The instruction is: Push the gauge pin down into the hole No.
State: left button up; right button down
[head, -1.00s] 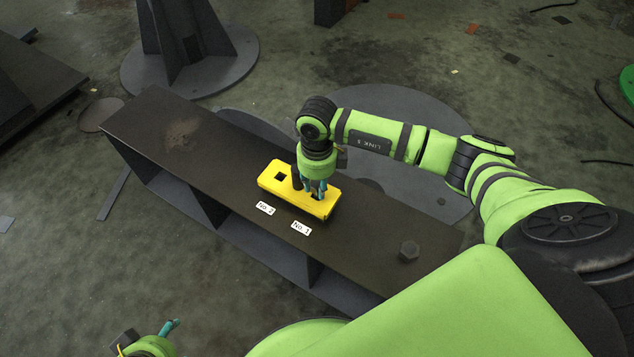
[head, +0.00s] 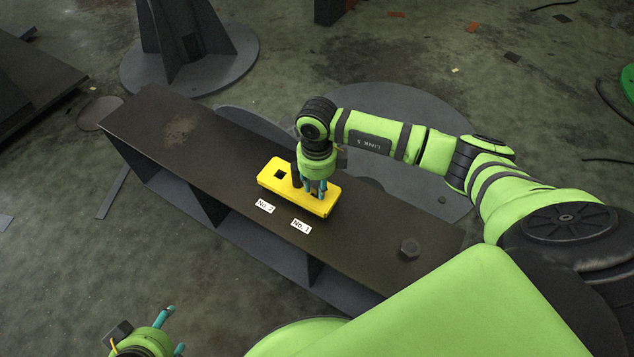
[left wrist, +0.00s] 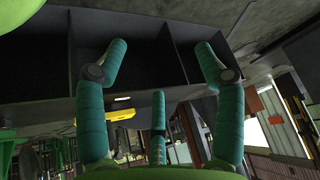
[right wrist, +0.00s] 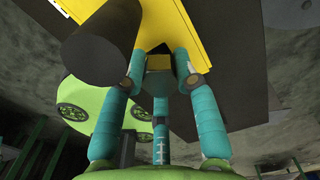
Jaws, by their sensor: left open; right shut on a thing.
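The yellow block (head: 272,181) lies on the dark bench with two square holes. Hole No. 2 (head: 280,174) is open and dark on the left. My right gripper (head: 317,195) points down at the right part of the block, by hole No. 1, which its fingers hide in the head view. How deep the pin sits cannot be told. My left gripper (head: 172,330) is open and empty at the bottom left, away from the bench.
White labels No. 2 (head: 265,206) and No. 1 (head: 301,227) lie before the block. The bench's left part is clear. A dark cylinder (right wrist: 105,45) partly covers the right wrist view.

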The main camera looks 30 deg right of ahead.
pick_arm(q)
jog(key=shift+w+d+r+t, duration=0.1)
jog(key=shift+w+r+t, duration=0.2)
jog(key=shift+r, duration=0.1)
pick_arm(e)
jog(key=shift+f, duration=0.2)
jog(key=c, duration=0.9)
grip_release()
jog(key=shift+o, duration=0.2)
jog(key=shift+r, duration=0.1)
notch_tip(320, 180, up, 12)
